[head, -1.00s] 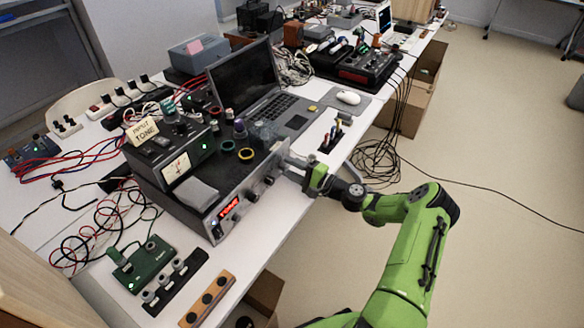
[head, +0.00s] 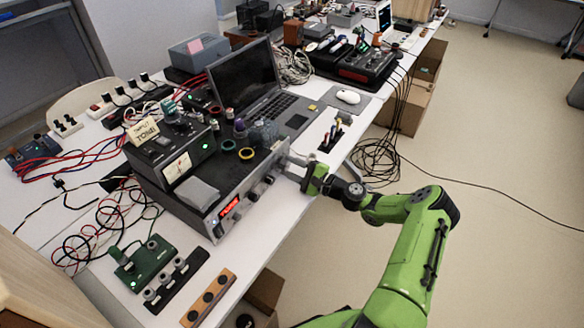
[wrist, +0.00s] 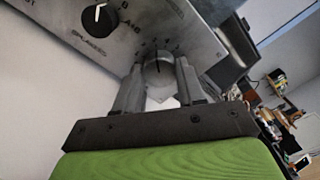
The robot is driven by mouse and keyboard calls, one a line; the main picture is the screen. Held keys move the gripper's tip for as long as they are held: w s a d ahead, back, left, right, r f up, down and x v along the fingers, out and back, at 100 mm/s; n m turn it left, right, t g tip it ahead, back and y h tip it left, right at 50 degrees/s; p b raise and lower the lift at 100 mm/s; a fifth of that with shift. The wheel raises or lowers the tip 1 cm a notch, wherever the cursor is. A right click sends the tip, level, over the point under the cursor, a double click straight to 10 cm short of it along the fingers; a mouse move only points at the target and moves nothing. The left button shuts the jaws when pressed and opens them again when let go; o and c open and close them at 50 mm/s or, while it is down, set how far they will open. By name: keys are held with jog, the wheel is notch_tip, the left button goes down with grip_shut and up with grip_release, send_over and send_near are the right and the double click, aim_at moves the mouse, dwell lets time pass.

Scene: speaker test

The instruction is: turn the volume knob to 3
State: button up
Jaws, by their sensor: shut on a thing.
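The amplifier-like unit has a silver front panel (head: 232,205), with knobs along it; it also fills the top of the wrist view (wrist: 190,25). My gripper (head: 291,162) is at the right end of this panel. In the wrist view my gripper (wrist: 158,82) has one finger on each side of a round silver knob (wrist: 158,66) and is shut on it. A dark pointer line shows on the knob's face. Small numbers ring its upper side, but I cannot read exactly which one the pointer meets. The fingers hide the knob's sides.
A black knob (wrist: 98,18) with a white pointer is on the same panel. A laptop (head: 250,85) and a mouse (head: 347,97) are behind the unit. A green box (head: 146,262) stands at the front left. The floor to the right is mostly clear.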

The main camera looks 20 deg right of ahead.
jog(key=shift+f, duration=0.1)
jog(key=o, duration=1)
jog(key=shift+o, duration=0.2)
jog(key=p+v, duration=0.2)
jog(key=v, duration=1.3)
jog(key=shift+s+d, duration=0.2)
jog(key=shift+s, duration=0.15)
